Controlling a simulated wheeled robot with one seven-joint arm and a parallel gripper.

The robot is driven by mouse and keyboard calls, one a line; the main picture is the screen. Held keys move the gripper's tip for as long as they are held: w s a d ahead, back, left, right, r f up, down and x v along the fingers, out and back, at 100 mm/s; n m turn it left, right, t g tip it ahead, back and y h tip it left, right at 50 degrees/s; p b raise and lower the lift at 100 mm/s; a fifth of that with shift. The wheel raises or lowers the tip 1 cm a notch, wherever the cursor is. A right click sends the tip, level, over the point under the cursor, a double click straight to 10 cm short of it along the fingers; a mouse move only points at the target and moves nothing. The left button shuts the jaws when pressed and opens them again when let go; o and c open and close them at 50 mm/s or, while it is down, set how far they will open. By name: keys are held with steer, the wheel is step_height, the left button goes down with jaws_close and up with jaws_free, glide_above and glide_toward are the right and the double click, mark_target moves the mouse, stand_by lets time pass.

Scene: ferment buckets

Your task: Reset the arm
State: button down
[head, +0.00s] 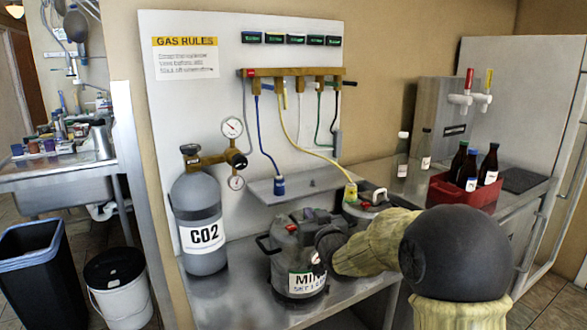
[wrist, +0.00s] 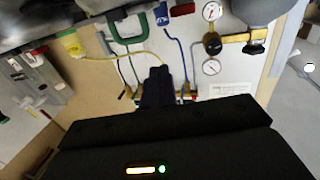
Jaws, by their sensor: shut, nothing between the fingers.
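My gripper (wrist: 157,84) shows in the wrist view as dark fingers shut together, with nothing between them. They point at the white wall panel with the hoses and the gas manifold, apart from it. In the head view my arm reaches in from the lower right, and its dark wrist end is in front of and above the small keg labelled MINI (head: 297,262). The fingertips are hard to make out there. The arm hides part of the keg and the bench. Whether the arm touches the keg cannot be told.
A grey CO2 cylinder (head: 198,215) with gauges stands left on the metal bench. The manifold (head: 292,73) with hanging hoses is on the wall panel. Another keg (head: 370,203) stands behind my arm. A red crate (head: 462,194) of bottles is at the right. Buckets stand on the floor left.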

steer(key=s+d+f+m+g+h+b, duration=0.15)
steer(key=s+d+f+g, duration=0.25)
steer(key=s+f, duration=0.45)
steer(key=s+d+f+m+g+h+b, duration=0.1)
steer(key=s+d+f+g+h+b, duration=0.25)
steer(key=s+f, duration=0.5)
steer(key=s+d+f+g, duration=0.2)
steer(key=s+f+g, duration=0.2)
steer(key=s, duration=0.5)
steer(key=s+d+f+g, duration=0.1)
steer(key=s+f+g, duration=0.25)
steer(key=s, duration=0.45)
step_height(320, 180, up, 33)
steer(key=p, duration=3.3)
steer(key=shift+w+d+m, duration=0.2)
steer(key=shift+w+m, duration=0.05)
steer(key=shift+m, duration=0.1)
